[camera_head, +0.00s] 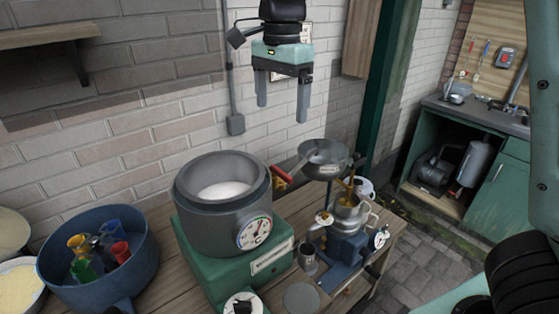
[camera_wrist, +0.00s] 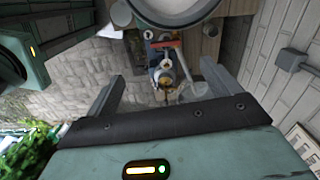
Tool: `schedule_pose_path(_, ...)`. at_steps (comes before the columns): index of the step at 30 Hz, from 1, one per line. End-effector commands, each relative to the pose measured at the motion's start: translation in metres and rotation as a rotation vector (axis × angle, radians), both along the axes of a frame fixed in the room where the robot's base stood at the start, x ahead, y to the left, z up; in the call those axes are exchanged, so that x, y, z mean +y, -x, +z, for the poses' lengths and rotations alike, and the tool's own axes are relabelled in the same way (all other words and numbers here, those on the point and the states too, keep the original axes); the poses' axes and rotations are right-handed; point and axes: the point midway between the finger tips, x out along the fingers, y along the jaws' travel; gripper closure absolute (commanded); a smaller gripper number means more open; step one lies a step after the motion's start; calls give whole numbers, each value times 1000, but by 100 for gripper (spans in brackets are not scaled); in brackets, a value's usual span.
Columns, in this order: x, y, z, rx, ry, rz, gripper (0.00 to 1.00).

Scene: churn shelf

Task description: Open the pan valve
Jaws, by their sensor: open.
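The grey metal pan (camera_head: 325,155) stands raised at the right end of the bench, above a blue machine (camera_head: 347,250) with spouts. A red handle (camera_head: 280,174) with a grey shaft lies between the pan and the big grey pot. I cannot tell for certain whether it is the pan's valve. In the wrist view a red bar (camera_wrist: 166,44) shows near the machine, between my fingers. My gripper (camera_head: 281,112) is open and empty, pointing down, high above the bench in front of the brick wall. Its two fingers also show in the wrist view (camera_wrist: 160,75). It touches nothing.
The big grey pot (camera_head: 222,225) with white contents and a dial sits on a green base (camera_head: 240,274). A blue tub (camera_head: 98,258) of coloured items stands left. A conduit box (camera_head: 235,124) is on the wall. Air around my gripper is clear.

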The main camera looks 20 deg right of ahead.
Motion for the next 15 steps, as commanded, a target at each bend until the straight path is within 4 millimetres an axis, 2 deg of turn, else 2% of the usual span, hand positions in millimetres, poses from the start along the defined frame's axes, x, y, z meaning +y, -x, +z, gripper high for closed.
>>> schedule_pose_path(3,-6,-9,10,-10,19,-85,11)
schedule_pose_path(7,-7,-11,4,-10,21,-105,11)
schedule_pose_path(11,-7,-10,-16,-8,22,-103,11)
schedule_pose_path(15,-7,-10,-45,-8,23,-102,11)
